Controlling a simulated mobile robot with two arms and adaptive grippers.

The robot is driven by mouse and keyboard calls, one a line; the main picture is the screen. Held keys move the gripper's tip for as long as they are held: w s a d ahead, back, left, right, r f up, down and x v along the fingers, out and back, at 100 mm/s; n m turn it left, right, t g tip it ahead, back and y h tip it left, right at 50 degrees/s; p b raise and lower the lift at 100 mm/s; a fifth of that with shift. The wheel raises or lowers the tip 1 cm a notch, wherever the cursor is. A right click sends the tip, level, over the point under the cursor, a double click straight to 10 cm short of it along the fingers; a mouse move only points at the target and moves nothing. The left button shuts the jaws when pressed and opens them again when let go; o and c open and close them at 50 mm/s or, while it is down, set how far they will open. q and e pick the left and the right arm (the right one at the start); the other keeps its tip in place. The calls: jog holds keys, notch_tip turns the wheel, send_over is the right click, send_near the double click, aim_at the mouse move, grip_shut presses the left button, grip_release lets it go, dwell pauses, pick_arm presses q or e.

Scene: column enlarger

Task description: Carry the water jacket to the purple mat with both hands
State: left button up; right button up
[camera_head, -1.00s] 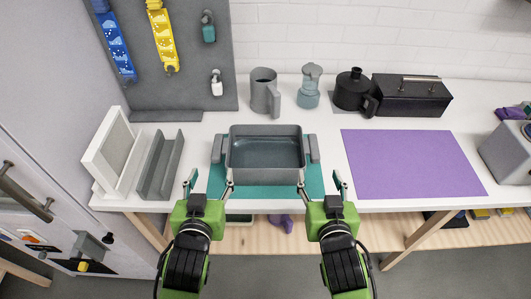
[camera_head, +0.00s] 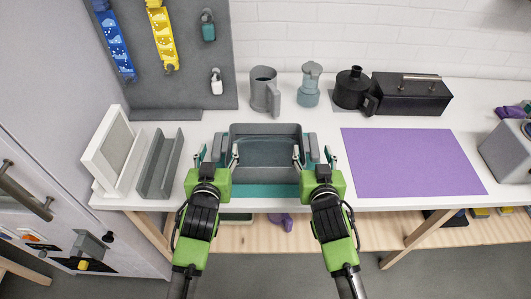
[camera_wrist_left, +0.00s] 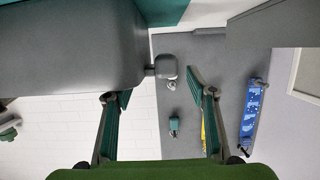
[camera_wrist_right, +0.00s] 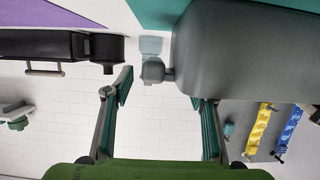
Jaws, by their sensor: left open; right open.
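The water jacket, a grey rectangular tub (camera_head: 265,131) with a bar handle on each short side, rests on a teal mat (camera_head: 265,191). The purple mat (camera_head: 415,165) lies bare to its right. My left gripper (camera_head: 217,154) is open at the tub's left side. In the left wrist view the left handle (camera_wrist_left: 168,68) shows between its fingertips, apart from them. My right gripper (camera_head: 314,154) is open at the tub's right side. In the right wrist view the right handle (camera_wrist_right: 152,72) shows between its fingertips. Contact with the fingers cannot be made out.
A grey jug (camera_head: 264,92), a teal vessel (camera_head: 309,86), a black jug (camera_head: 352,88) and a black box (camera_head: 411,97) stand behind. Grey and white angled pieces (camera_head: 160,165) stand left of the tub. A narrow white strip separates the teal and purple mats.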

aim_at(221, 141)
pick_arm(q)
jog(key=shift+x, duration=2.2)
pick_arm(e)
jog(key=shift+x, duration=2.15)
pick_arm(q)
jog(key=shift+s, duration=0.1)
grip_shut()
pick_arm(e)
grip_shut()
pick_arm(q)
jog(key=shift+r, duration=0.3)
pick_arm(e)
jog(key=shift+r, duration=0.3)
